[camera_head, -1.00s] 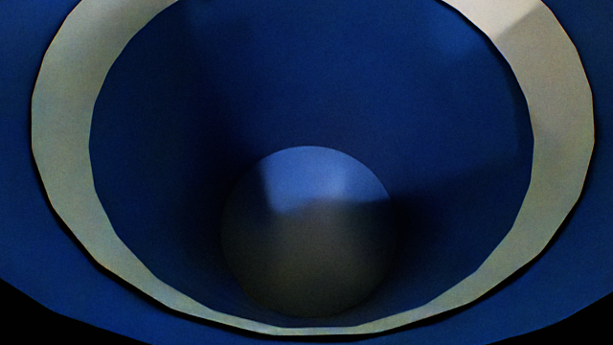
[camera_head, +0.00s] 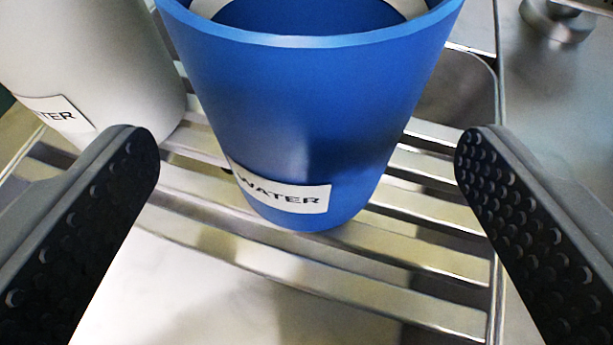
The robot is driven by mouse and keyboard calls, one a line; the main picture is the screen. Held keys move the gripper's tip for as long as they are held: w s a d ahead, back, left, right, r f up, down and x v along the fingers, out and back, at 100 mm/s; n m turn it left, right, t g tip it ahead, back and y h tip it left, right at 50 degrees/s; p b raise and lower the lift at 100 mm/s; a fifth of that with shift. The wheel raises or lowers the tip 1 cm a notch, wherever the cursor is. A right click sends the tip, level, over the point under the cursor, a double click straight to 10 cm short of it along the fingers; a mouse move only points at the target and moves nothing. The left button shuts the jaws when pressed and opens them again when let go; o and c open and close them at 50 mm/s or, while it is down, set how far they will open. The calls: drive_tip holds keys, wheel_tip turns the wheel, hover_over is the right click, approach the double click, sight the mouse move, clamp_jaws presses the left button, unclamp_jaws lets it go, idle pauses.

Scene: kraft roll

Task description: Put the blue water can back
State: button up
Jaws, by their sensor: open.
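The blue water can (camera_head: 310,110) stands upright on a slatted metal rack (camera_head: 440,250). It is tapered, wider at the top, with a white label reading "WATER" (camera_head: 285,195) low on its front. Its upper rim is partly cut off by the top of the picture. My gripper (camera_head: 308,160) is open, with one dark studded finger on each side of the picture. The can lies between and beyond the fingers, with a visible gap on both sides. Neither finger appears to touch it.
A pale grey can (camera_head: 95,60) with a label ending in "TER" stands close on the left. A metal fitting (camera_head: 556,18) is at the top right on a smooth steel surface (camera_head: 555,110). A whitish surface (camera_head: 170,290) shows in front of the rack slats.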

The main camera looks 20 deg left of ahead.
drive_tip(key=p+v, duration=0.1)
drive_tip(key=v, duration=0.6)
drive_tip(key=shift+d, duration=0.1)
drive_tip(key=s+d+r+t, duration=0.1)
drive_tip(key=d+r, duration=0.3)
drive_tip(key=r, duration=0.6)
drive_tip(key=s+d+r+m, duration=0.1)
drive_tip(key=d+r, duration=0.3)
drive_tip(key=r, duration=0.6)
drive_tip(key=s+d+r+t, duration=0.1)
drive_tip(key=d+r, duration=0.3)
drive_tip(key=r, duration=0.6)
drive_tip(key=s+d+r+m+h, duration=0.2)
drive_tip(key=s+d+r+h, duration=0.1)
drive_tip(key=s+r, duration=0.5)
wheel_tip(320, 180, up, 3)
drive_tip(key=shift+s+d+f+t+h, duration=0.1)
drive_tip(key=shift+s+d+t+h, duration=0.2)
drive_tip(key=shift+d, duration=0.6)
wheel_tip(320, 180, up, 6)
drive_tip(key=p, duration=0.6)
drive_tip(key=shift+f, duration=0.15)
